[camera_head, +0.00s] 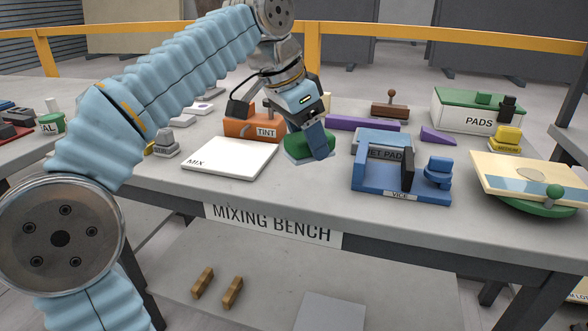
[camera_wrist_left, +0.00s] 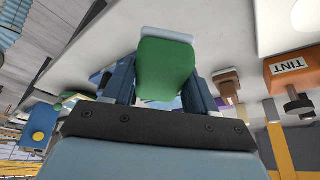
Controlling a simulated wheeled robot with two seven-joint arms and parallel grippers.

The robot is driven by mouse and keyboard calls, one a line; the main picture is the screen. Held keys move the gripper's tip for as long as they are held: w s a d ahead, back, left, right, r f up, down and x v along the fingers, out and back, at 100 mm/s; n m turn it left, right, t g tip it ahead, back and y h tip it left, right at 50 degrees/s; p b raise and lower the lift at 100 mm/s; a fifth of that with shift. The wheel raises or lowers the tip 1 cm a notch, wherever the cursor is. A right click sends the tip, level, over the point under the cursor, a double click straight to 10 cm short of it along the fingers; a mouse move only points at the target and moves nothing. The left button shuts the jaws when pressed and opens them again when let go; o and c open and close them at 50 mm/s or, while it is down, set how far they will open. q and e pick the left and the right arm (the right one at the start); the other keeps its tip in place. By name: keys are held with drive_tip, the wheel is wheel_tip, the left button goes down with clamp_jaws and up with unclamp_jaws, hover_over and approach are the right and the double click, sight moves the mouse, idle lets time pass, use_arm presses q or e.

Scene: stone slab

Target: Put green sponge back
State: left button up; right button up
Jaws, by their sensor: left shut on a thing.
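The green sponge (camera_head: 298,146), a green block with a pale layer on one face, is in my left gripper (camera_head: 320,148). In the left wrist view the green sponge (camera_wrist_left: 166,66) sits between the two blue fingers. In the head view it is over the bench, between the white MIX board and the blue vice; I cannot tell whether it touches the top. A grey-blue tray (camera_head: 368,137) labelled WET PAD, its label partly hidden, stands behind the vice. My right gripper is not in view.
The white MIX board (camera_head: 232,158) lies to the left, with the orange TINT holder (camera_head: 238,128) behind it. The blue vice (camera_head: 400,186) stands to the right. The PADS box (camera_head: 476,113) is at the back right. Bare bench (camera_head: 300,190) shows in front.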

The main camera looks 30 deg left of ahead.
sight(304, 180)
use_arm(q)
drive_tip(key=a+f, duration=0.1)
drive_tip(key=w+a+f, duration=0.1)
drive_tip(key=f, duration=0.1)
drive_tip(key=shift+w+a+f, duration=0.1)
drive_tip(key=shift+w, duration=0.05)
drive_tip(key=f, duration=0.1)
drive_tip(key=f+b, duration=0.1)
drive_tip(key=f, duration=0.1)
drive_tip(key=shift+w+a+f, duration=0.2)
drive_tip(key=shift+a+f, duration=0.05)
drive_tip(key=shift+a, duration=0.15)
drive_tip(key=shift+f, duration=0.25)
drive_tip(key=shift+f, duration=0.15)
drive_tip(key=o, duration=0.9)
